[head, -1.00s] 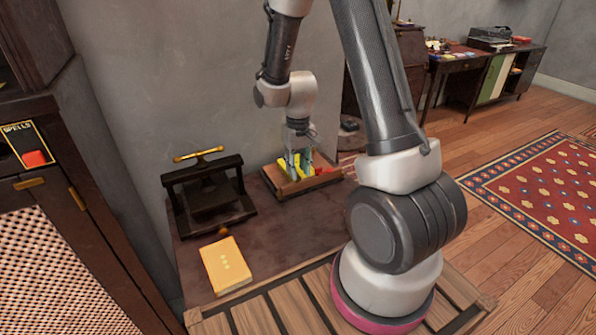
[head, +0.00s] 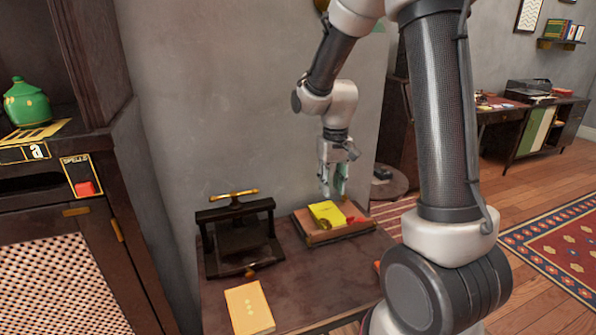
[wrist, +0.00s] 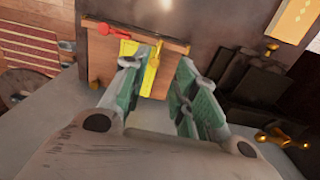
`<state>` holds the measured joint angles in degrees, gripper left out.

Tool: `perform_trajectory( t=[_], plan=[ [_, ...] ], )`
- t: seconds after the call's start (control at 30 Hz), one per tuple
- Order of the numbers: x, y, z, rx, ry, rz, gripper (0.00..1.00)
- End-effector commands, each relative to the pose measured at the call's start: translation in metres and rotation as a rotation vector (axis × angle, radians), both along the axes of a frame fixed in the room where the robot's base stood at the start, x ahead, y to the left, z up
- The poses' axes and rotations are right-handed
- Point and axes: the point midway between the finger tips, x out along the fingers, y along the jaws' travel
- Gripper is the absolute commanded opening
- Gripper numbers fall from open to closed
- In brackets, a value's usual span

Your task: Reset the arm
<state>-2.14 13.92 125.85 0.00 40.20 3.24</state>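My gripper (head: 333,187) hangs above the small wooden tray (head: 318,240) on the dark table, at the end of my bent arm. In the wrist view my gripper (wrist: 165,85) has its two green-padded fingers apart with nothing held between them. A yellow book-like thing (head: 327,214) lies in the tray, below the fingers and clear of them. It also shows in the wrist view (wrist: 152,70), partly hidden by a finger. A small red thing (head: 355,220) lies beside it in the tray.
A dark press with a brass handle (head: 238,238) stands left of the tray. A yellow book (head: 249,308) lies at the table's front. A patterned rug (head: 565,250) lies at the right.

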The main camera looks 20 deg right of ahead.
Motion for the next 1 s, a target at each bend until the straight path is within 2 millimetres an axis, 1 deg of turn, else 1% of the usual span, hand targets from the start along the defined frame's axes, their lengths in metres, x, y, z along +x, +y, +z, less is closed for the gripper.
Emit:
perform_trajectory(
  t=[0.1,0.17,0.27,0.3,0.37,0.4,0.47,0.6,0.7,0.8,0.9,1.0],
  plan=[
    [-0.001,0.000,0.000,0.000,0.003,0.003,0.29],
    [-0.005,0.000,0.000,-0.001,0.022,0.008,0.29],
    [-0.030,-0.001,-0.006,-0.002,0.089,0.016,0.29],
    [-0.044,-0.002,0.000,-0.002,0.105,0.021,0.29],
    [-0.061,-0.003,0.015,-0.002,0.106,0.026,0.29],
    [-0.073,-0.004,0.025,-0.001,0.101,0.029,0.29],
    [-0.089,-0.005,0.041,0.000,0.086,0.032,0.29],
    [-0.129,-0.008,0.079,0.000,0.020,0.034,0.29],
    [-0.159,-0.010,0.104,0.001,-0.050,0.033,0.29],
    [-0.185,-0.012,0.123,0.001,-0.132,0.031,0.29],
    [-0.202,-0.013,0.138,0.001,-0.219,0.026,0.29],
    [-0.212,-0.014,0.151,0.000,-0.296,0.021,0.29]
  ],
)
